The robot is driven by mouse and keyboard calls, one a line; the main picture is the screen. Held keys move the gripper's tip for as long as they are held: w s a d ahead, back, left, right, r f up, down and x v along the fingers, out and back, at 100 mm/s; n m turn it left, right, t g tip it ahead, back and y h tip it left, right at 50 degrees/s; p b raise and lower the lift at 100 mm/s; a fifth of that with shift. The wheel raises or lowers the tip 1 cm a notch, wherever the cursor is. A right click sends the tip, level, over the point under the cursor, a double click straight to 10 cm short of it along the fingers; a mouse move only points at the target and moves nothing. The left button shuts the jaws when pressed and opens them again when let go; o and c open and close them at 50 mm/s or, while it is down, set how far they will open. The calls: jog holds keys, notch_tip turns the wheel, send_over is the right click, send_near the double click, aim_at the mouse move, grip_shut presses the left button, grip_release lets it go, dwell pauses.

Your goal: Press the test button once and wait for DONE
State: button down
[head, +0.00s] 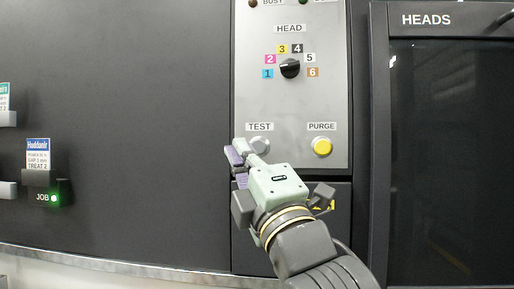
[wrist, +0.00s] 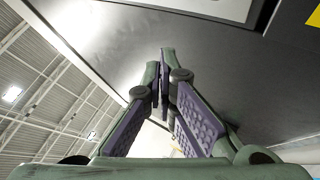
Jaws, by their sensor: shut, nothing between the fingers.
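The TEST button (head: 260,145) is a round pale grey-white button under the TEST label on the grey metal panel (head: 325,100). My gripper (head: 238,150) is shut and empty, in front of the panel's lower left edge. Its fingertips are just left of and below the button in the head view, and one finger hides part of the button's lower side. I cannot tell whether it touches. In the wrist view my gripper's closed fingertips (wrist: 166,55) point up along the dark surface; the button is not seen there. The BUSY lamp (head: 253,3) is dark at the top edge. The DONE lamp is not readable.
A yellow PURGE button (head: 321,146) sits right of TEST. A black HEAD knob (head: 289,68) with numbered colour labels is above. A dark HEADS cabinet (head: 450,150) stands at right. A green JOB lamp (head: 54,198) is lit at left.

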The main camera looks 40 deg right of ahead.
jog(key=w+d, duration=0.5)
jog(key=d, duration=0.1)
jog(key=shift+w+d+p, duration=0.35)
jog(key=shift+w+p, duration=0.05)
jog(key=shift+p, duration=0.05)
jog(key=shift+w+d, duration=0.1)
dwell(1.3)
jog(key=shift+w+d, duration=0.15)
jog(key=shift+d, duration=0.05)
jog(key=shift+w+d, duration=0.6)
jog(key=shift+d, duration=0.1)
dwell(1.1)
jog(key=shift+s+a, duration=0.1)
jog(key=shift+s+a+b, duration=0.45)
jog(key=shift+s+a, duration=0.3)
jog(key=shift+a, duration=0.15)
jog(key=shift+s+a+b, duration=0.55)
jog(key=shift+s+a, duration=1.1)
jog(key=shift+a, duration=0.25)
